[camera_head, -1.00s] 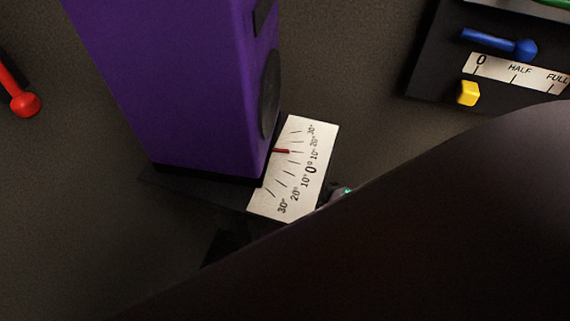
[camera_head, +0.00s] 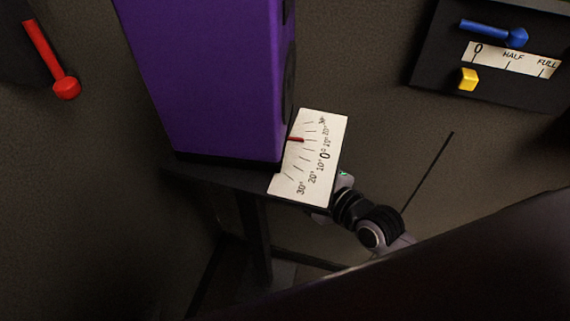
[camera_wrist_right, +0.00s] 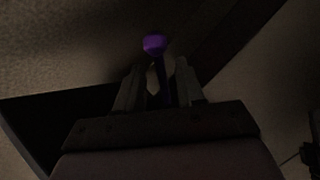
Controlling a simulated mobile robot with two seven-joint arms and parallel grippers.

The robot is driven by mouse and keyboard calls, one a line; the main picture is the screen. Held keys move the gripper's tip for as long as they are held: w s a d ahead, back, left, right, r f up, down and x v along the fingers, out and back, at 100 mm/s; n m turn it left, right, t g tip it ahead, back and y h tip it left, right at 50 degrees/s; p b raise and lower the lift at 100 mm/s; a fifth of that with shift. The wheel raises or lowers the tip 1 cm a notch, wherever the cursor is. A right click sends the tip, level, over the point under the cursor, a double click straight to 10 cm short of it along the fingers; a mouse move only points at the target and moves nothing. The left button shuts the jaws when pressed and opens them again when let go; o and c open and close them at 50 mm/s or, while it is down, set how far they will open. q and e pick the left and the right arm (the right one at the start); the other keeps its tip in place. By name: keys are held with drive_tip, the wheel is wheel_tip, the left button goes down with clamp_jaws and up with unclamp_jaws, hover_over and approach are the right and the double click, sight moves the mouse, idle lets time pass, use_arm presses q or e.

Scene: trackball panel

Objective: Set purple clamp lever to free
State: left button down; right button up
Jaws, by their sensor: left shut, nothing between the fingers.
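A slim purple lever with a round knob (camera_wrist_right: 155,45) shows in the right wrist view. Its stem runs down between the fingers of my right gripper (camera_wrist_right: 158,85). A gap shows beside the stem, so these fingers look open around it. I cannot make out this lever in the head view.
A tall purple box (camera_head: 205,75) stands on a dark stand (camera_head: 255,235) beside the scale, whose red pointer (camera_head: 296,139) is off 0. A red lever (camera_head: 66,86) is at left. A panel at right has a blue lever (camera_head: 495,33) and yellow knob (camera_head: 468,79). A large dark shape covers the lower right.

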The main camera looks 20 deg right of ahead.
drive_tip(key=shift+x, duration=2.65)
drive_tip(key=shift+c, duration=0.3)
clamp_jaws()
